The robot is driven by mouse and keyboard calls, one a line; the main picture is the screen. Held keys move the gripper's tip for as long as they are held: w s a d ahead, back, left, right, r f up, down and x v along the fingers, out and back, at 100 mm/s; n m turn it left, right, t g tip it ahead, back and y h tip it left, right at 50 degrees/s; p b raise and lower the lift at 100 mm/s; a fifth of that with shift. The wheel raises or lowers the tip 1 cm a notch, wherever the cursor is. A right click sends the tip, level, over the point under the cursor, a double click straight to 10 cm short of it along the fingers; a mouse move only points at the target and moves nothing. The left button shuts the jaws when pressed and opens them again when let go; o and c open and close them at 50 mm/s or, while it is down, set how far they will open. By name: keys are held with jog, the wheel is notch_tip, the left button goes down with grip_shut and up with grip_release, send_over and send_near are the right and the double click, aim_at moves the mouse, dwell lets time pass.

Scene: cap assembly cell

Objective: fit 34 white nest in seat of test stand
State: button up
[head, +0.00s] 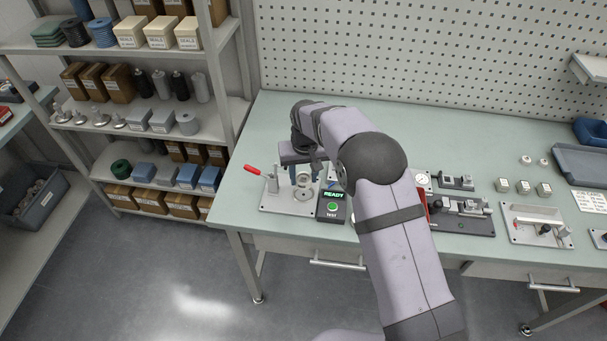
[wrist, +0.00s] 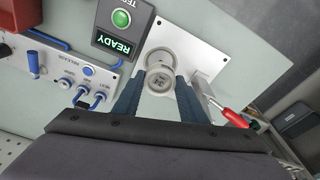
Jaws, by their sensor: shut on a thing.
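The test stand has a pale base plate (head: 275,207) near the front left of the bench, and its plate also shows in the wrist view (wrist: 203,52). My gripper (wrist: 160,88) is shut on the white nest (wrist: 161,83), a small round pale piece with a dark mark on its face. A round metal part of the stand (wrist: 160,57), apparently the seat, shows just beyond the nest. The nest overlaps it in the picture, and I cannot tell whether they touch. In the head view my gripper (head: 302,164) is above the stand and the nest is hard to make out.
A red-handled lever (head: 252,170) stands at the stand's left side. A control box (head: 332,206) reading READY, with a green button, is close on the right. Fixtures (head: 460,212) and small white blocks (head: 523,187) lie further right. The bench behind the stand is clear.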

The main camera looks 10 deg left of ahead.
aim_at(304, 182)
jog(key=shift+f+b, duration=1.15)
jog(key=shift+f, duration=0.85)
jog(key=shift+f+b, duration=0.3)
jog(key=shift+f, duration=0.2)
jog(key=o, duration=1.1)
jog(key=shift+s, duration=0.1)
jog(key=shift+o, duration=0.2)
jog(key=shift+d+f, duration=0.1)
jog(key=shift+r+b, duration=0.35)
jog(key=shift+r, duration=0.4)
jog(key=shift+s+r+b, duration=0.25)
jog(key=shift+r+b, duration=0.2)
jog(key=shift+r, duration=1.05)
jog(key=shift+s+r+b, duration=0.2)
jog(key=shift+r+b, duration=0.25)
jog(key=shift+r, duration=1)
